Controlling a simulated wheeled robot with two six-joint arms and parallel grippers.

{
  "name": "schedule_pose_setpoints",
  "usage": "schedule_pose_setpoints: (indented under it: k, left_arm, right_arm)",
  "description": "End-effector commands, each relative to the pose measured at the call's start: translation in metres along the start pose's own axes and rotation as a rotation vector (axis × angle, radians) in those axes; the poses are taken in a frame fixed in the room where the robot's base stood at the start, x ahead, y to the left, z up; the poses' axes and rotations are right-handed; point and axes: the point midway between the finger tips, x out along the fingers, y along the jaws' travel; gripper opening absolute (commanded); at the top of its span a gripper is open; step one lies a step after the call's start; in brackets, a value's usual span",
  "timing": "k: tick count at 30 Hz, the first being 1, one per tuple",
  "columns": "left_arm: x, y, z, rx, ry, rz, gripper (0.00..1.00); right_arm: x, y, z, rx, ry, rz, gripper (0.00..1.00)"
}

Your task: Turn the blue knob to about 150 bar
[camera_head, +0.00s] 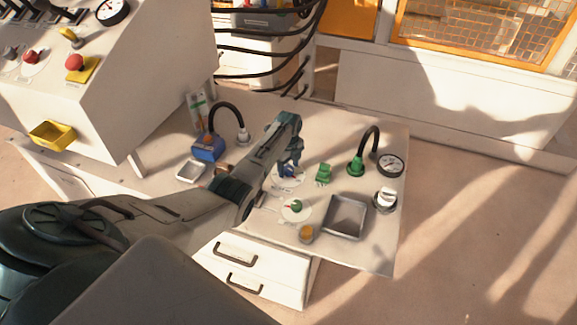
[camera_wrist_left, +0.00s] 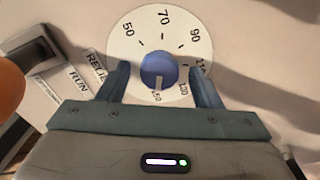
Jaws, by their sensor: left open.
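The blue knob (camera_wrist_left: 158,66) sits in the middle of a white round dial (camera_wrist_left: 142,24) with printed numbers, of which 50, 70 and 90 read clearly. A pale mark on the knob points toward the bottom of the wrist view, near a partly hidden number that looks like 150. My left gripper (camera_wrist_left: 159,76) is open, with one finger on each side of the knob and a gap visible on both sides. In the head view my left gripper (camera_head: 289,170) is over the dial (camera_head: 290,184) and partly hides it. My right gripper is not in view.
A green knob on a white dial (camera_head: 296,209), a yellow button (camera_head: 306,233) and a grey tray (camera_head: 345,216) are close by. RUN and RELIEF-like labels show in the wrist view.

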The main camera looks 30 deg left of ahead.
Motion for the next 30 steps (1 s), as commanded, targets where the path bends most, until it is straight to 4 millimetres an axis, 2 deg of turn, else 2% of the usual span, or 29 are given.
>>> schedule_pose_setpoints:
  k: [4, 7, 15, 21, 25, 30]
  left_arm:
    - [-0.003, 0.0, 0.001, 0.0, -0.001, 0.0, 0.59]
    - [-0.013, 0.0, 0.001, 0.0, -0.002, -0.002, 0.59]
    - [-0.065, -0.001, 0.001, 0.0, -0.003, -0.004, 0.59]
    - [-0.096, -0.001, 0.0, 0.001, -0.001, -0.002, 0.59]
    - [-0.105, 0.0, 0.0, 0.0, 0.0, 0.0, 0.59]
    - [-0.108, 0.0, 0.0, 0.0, 0.0, 0.0, 0.59]
  right_arm:
    - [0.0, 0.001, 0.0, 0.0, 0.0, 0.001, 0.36]
    - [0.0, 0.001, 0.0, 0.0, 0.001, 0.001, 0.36]
    - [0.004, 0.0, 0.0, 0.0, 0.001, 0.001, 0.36]
    - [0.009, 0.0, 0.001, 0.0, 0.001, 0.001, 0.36]
    - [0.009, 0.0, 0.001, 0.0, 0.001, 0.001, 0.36]
    - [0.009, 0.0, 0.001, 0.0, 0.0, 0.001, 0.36]
